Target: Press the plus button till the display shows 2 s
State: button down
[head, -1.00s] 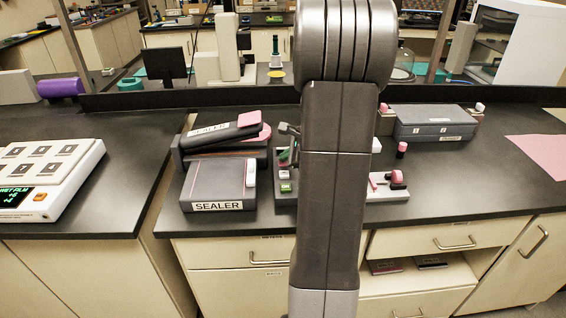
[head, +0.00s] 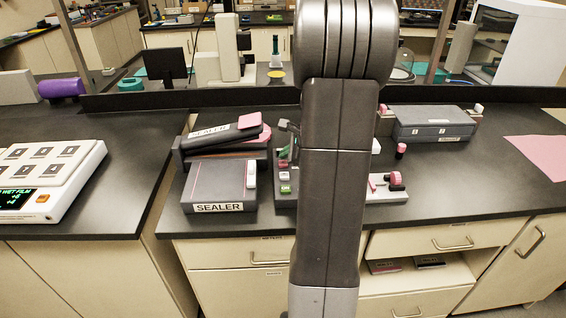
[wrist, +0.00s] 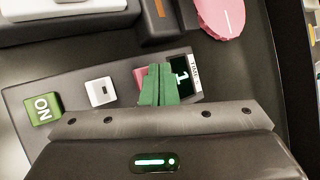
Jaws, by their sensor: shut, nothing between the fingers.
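In the wrist view, my gripper (wrist: 158,88) is shut and empty, its green fingertips together over the control panel (wrist: 70,85). The fingertips overlap a pink button (wrist: 140,76) and hide part of it; I cannot tell if they touch it. I cannot read its mark. Beside it on the right is a dark display (wrist: 181,78) showing a 1, partly covered by the fingers. To the left are a white button (wrist: 101,92) and a green ON button (wrist: 42,108). In the head view, my arm hides much of the panel; the ON button (head: 286,189) shows.
The sealer (head: 219,208) stands left of the panel. A grey box (head: 433,123) and a small base with pink knobs (head: 390,196) are to the right. A white device (head: 45,180) with a lit screen is on the left bench. The bench front right is clear.

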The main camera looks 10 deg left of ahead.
aim_at(286, 164)
jog(key=shift+r+p, duration=2.15)
jog(key=shift+r, duration=0.4)
dwell(0.5)
